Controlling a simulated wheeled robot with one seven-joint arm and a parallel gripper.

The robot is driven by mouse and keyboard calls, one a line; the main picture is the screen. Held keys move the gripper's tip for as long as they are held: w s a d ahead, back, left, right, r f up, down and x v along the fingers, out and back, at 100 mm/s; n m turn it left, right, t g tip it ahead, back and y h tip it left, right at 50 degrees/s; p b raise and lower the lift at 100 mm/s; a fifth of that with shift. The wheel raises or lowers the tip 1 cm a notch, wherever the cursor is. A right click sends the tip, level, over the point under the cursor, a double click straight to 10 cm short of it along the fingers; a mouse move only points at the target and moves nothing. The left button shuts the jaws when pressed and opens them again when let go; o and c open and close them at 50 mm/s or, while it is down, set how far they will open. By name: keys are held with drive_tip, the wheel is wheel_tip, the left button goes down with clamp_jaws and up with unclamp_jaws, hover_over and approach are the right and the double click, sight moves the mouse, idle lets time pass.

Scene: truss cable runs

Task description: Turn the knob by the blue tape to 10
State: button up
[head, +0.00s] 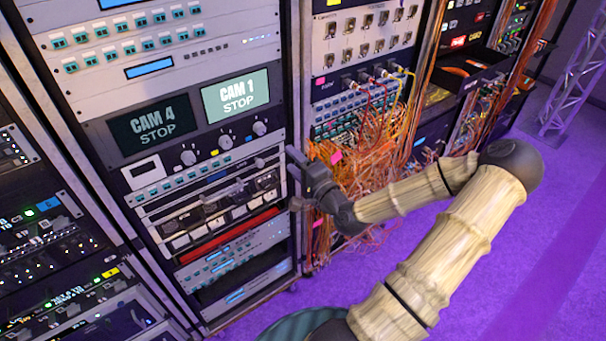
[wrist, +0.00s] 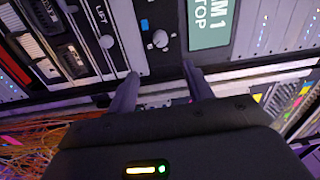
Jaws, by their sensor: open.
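A row of knobs sits under the two screens in the head view: a left knob (head: 188,157), a middle knob (head: 225,142) and a right knob (head: 259,128). The wrist view shows one pale round knob (wrist: 160,39) on a dark panel beside the CAM 1 screen. My gripper (wrist: 160,72) is open and empty, its two fingers pointing toward that knob and apart from it. In the head view my gripper (head: 293,177) is at the rack's right edge. Scale numbers are too small to read.
The CAM 4 screen (head: 150,125) and CAM 1 screen (head: 236,95) sit above the knobs. Orange cables (head: 365,140) hang in the neighbouring rack behind my gripper. The purple floor (head: 540,240) is open at right.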

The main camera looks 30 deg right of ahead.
drive_tip(key=shift+s+p, duration=1.75)
drive_tip(key=shift+p, duration=2.1)
drive_tip(key=shift+f, duration=0.1)
drive_tip(key=s+a+f+n+g+y, duration=0.2)
drive_tip(key=a+f+n+g, duration=0.75)
drive_tip(key=n+g, duration=0.2)
drive_tip(key=s+a+r+n+g+h, duration=0.1)
drive_tip(key=s+a+r+n+g, duration=0.1)
drive_tip(key=r, duration=0.5)
drive_tip(key=s+a+r+n+g+h, duration=0.2)
drive_tip(key=s+a+r+n, duration=0.1)
drive_tip(key=s+a+r, duration=0.2)
wheel_tip(320, 180, up, 3)
drive_tip(key=shift+s+a+r, duration=0.1)
drive_tip(key=shift+s+a, duration=0.15)
drive_tip(key=shift+a, duration=0.85)
drive_tip(key=shift+g, duration=0.25)
